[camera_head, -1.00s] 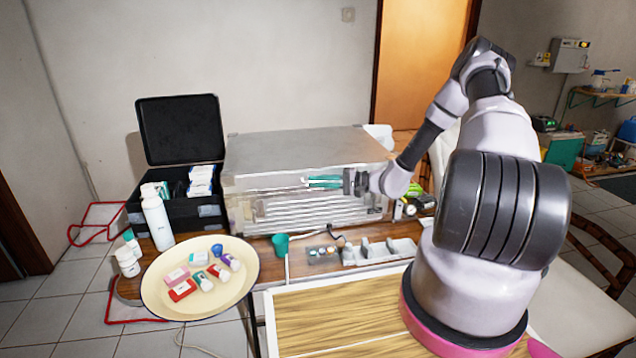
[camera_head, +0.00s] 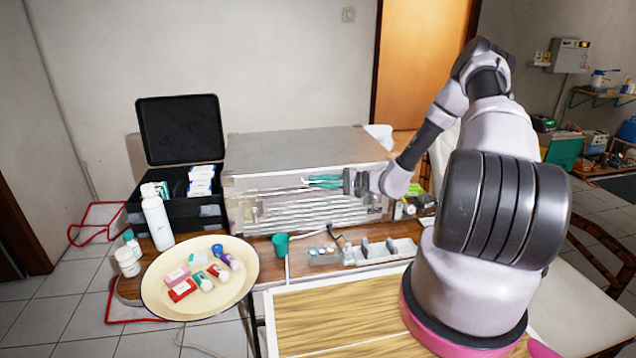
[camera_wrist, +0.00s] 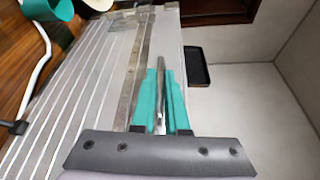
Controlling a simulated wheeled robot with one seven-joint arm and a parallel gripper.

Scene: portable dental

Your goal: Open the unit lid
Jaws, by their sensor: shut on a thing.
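The unit is a silver metal case (camera_head: 300,150) on the wooden table, with a ribbed front panel. Its top lid looks down, level with the case top; a thin dark gap along the upper front edge cannot be judged for depth. My gripper (camera_head: 324,182) reaches in from the right at the upper front edge of the case. In the wrist view its green fingers (camera_wrist: 160,98) are shut on a thin grey metal piece at the lid's edge, which looks like the lid handle (camera_wrist: 160,75). The fingers hide part of that piece.
An open black case (camera_head: 180,205) stands left of the unit beside a white bottle (camera_head: 157,220). A cream round tray (camera_head: 205,300) with small boxes is at front left. A green cup (camera_head: 281,246) and a grey organizer tray (camera_head: 388,249) sit before the unit.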

